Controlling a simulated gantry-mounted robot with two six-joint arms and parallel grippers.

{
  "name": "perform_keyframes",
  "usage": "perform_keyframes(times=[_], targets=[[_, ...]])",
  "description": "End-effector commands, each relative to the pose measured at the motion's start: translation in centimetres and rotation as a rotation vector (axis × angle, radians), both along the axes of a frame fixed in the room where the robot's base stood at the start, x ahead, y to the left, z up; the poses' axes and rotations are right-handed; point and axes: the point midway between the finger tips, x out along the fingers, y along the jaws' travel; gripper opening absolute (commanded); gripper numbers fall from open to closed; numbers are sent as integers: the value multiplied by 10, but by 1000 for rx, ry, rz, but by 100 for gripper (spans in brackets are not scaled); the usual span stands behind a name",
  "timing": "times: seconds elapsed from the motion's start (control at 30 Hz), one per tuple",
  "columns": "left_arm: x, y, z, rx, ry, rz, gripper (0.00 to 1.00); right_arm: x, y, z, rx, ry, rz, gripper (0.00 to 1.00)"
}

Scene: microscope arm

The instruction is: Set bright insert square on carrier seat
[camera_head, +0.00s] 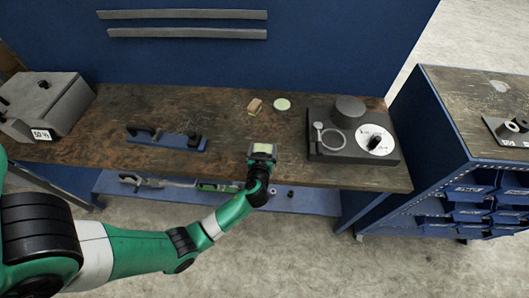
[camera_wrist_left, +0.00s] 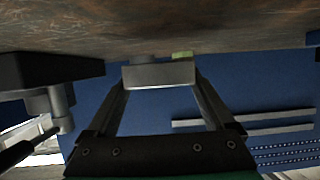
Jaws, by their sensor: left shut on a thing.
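My left gripper (camera_head: 262,153) is at the front edge of the workbench, shut on a small grey block with a pale green-yellow square face (camera_head: 263,148). In the left wrist view the grey block (camera_wrist_left: 158,75) sits between the two fingertips. The held block looks like the bright insert, but I cannot be sure. I cannot tell which thing is the carrier seat. My right gripper is not in view.
A dark instrument base (camera_head: 328,156) with a round black top and white dial stands right of the gripper. A blue tool holder (camera_head: 165,140) lies left. A grey box (camera_head: 60,100) stands far left. The bench (camera_head: 205,110) is clear between them.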

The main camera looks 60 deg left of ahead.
Motion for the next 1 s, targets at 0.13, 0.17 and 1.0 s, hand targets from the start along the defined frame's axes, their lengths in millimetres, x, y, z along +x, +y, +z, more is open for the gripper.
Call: perform_keyframes(times=[0.13,0.17,1.0], targets=[[-2,5,-29,2,-1,8,0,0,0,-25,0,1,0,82],[-3,5,-32,1,-2,9,0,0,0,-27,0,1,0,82],[-4,4,-32,1,1,9,100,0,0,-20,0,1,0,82]])
